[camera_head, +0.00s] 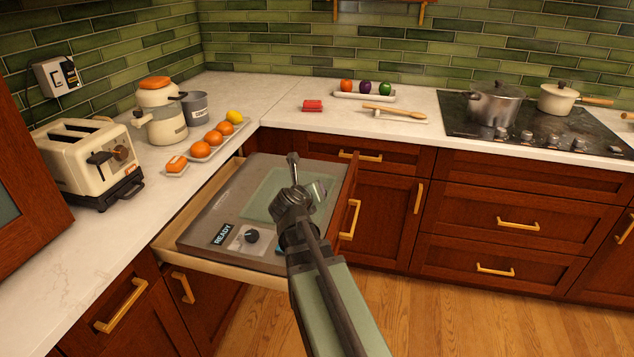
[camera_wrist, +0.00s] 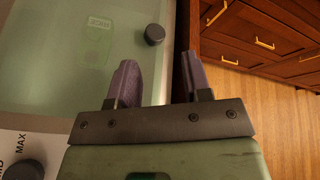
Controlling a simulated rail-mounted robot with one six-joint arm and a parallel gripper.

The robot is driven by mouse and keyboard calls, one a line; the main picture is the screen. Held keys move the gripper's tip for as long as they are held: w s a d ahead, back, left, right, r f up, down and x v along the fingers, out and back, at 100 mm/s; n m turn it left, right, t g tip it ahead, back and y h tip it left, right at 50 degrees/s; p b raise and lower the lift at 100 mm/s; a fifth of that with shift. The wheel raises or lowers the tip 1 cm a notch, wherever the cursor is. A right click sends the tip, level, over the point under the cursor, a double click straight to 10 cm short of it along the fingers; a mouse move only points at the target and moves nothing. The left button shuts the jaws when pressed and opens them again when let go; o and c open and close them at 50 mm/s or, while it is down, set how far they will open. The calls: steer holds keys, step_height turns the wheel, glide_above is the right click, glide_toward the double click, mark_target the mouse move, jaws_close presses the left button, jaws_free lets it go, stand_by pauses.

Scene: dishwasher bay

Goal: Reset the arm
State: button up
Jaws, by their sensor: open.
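My gripper (camera_wrist: 158,75) is open in the wrist view, with its two dark fingers apart and nothing between them. In the head view my arm reaches in from the bottom, and its end is over the right part of the pulled-out drawer unit (camera_head: 205,215). The unit has a grey top with a pale green glass panel (camera_head: 262,190), a READY display (camera_head: 222,234) and a dark knob (camera_head: 252,236). The glass panel (camera_wrist: 60,60) also shows below the fingers in the wrist view, with a small dark round knob (camera_wrist: 154,35). My fingertips are hard to make out in the head view.
The left counter holds a toaster (camera_head: 90,160), a cream kettle-like jar (camera_head: 160,112), a grey canister (camera_head: 196,107) and a tray (camera_head: 205,154) of oranges and a lemon. Behind are a red block (camera_head: 312,106), a vegetable tray (camera_head: 350,95), a wooden spoon (camera_head: 395,111) and a stove with pots (camera_head: 497,102).

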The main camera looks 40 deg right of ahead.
steer(key=shift+v, duration=0.9)
